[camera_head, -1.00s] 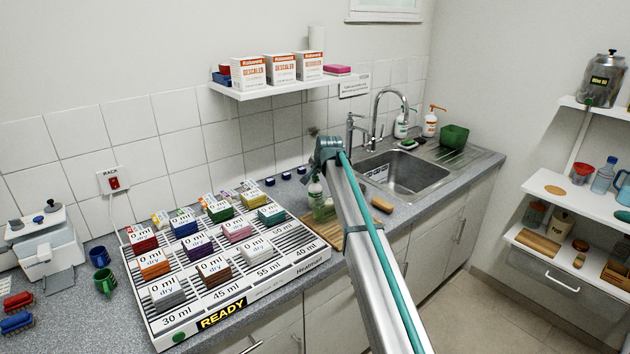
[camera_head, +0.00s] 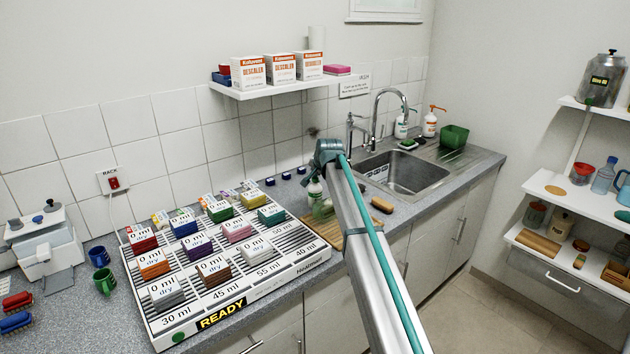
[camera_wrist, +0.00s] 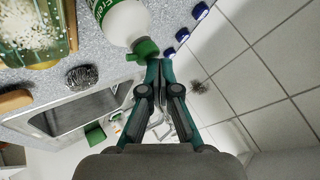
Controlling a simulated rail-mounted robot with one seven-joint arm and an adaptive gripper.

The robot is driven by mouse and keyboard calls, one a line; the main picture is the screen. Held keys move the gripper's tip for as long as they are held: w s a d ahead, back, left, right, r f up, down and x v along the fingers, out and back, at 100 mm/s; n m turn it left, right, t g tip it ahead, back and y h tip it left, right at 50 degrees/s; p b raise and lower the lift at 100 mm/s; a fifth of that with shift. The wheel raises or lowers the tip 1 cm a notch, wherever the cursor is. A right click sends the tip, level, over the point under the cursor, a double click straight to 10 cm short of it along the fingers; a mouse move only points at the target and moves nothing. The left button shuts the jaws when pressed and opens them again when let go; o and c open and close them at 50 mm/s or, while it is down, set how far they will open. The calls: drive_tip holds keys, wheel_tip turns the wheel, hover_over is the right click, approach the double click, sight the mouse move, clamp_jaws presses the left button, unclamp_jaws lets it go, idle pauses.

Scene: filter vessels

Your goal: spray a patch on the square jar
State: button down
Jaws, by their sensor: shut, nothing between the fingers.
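The square jar (camera_wrist: 32,28) shows at the top left of the wrist view, cut off by the frame, with a white speckled crust and green along its side. In the head view a greenish glass thing (camera_head: 322,209), probably this jar, is partly hidden by my arm. A white spray bottle (camera_wrist: 124,20) with a green head shows beside the jar in the wrist view and also in the head view (camera_head: 314,189). My gripper (camera_wrist: 158,63) is shut and empty, its tips close to the bottle's green head; I cannot tell whether they touch. The head view hides the fingers.
A sink (camera_head: 405,172), a dark scouring pad (camera_wrist: 82,77) and several blue caps (camera_wrist: 183,34) are close by. The tiled wall (camera_wrist: 255,75) is near my fingers. A white rack (camera_head: 225,300) with several coloured blocks fills the counter to the left; a shelf (camera_head: 285,87) hangs above.

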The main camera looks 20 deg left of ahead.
sight(316, 179)
drive_tip(key=shift+r, duration=0.15)
drive_tip(key=shift+r+p, duration=0.35)
drive_tip(key=shift+r, duration=0.6)
wheel_tip(316, 179, up, 6)
drive_tip(key=shift+f+p, duration=0.1)
drive_tip(key=shift+p, duration=0.85)
idle(1.2)
